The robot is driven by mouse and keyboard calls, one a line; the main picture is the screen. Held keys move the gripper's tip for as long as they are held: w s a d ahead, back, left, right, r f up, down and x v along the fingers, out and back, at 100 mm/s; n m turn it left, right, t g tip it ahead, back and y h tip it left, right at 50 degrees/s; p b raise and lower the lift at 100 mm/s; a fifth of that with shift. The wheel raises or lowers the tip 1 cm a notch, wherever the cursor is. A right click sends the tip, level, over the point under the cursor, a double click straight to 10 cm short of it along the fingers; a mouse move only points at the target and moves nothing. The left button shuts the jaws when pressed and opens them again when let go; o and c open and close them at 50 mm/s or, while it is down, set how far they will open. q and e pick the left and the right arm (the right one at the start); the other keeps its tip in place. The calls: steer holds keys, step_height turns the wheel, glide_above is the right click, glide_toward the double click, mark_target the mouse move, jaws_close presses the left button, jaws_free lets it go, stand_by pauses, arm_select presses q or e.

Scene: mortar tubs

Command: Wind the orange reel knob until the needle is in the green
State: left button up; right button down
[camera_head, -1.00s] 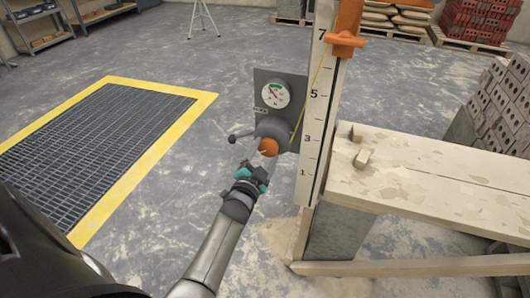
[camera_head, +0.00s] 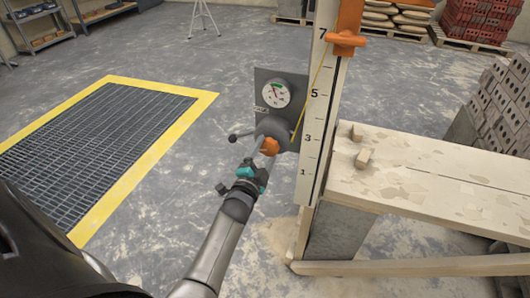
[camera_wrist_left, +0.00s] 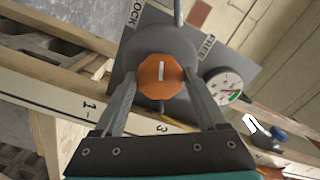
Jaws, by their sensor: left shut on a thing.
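The orange reel knob (camera_head: 270,146) sits on a grey round housing on the grey panel (camera_head: 262,79), beside the numbered post. My left gripper (camera_head: 262,156) is at the knob; in the left wrist view the orange knob (camera_wrist_left: 160,76) is between the fingers (camera_wrist_left: 162,88), which are shut on it. A white pointer line shows on the knob's face. The dial (camera_head: 275,92) above has a green band near its top; it also shows in the left wrist view (camera_wrist_left: 223,86). Its needle points up and a little left, close to the green; whether inside it is too small to tell. My right gripper is not in view.
A lever (camera_head: 233,138) sticks out left of the housing. An orange slider (camera_head: 346,41) sits high on the numbered post (camera_head: 318,115), with a yellow cord running down. A plank bench (camera_head: 440,185) stands right. A yellow-edged floor grate (camera_head: 90,145) lies left.

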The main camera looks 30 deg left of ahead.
arm_select(q)
steer(key=o, duration=1.3)
steer(key=shift+s, duration=0.1)
steer(key=shift+s+d, duration=0.1)
steer(key=shift+s, duration=0.2)
steer(key=p+v, duration=0.3)
steer(key=v, duration=1.1)
steer(key=shift+s, duration=0.2)
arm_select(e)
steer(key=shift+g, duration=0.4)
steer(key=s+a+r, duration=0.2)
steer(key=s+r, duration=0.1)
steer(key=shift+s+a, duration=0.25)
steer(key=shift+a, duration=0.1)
arm_select(q)
steer(key=shift+f, duration=0.1)
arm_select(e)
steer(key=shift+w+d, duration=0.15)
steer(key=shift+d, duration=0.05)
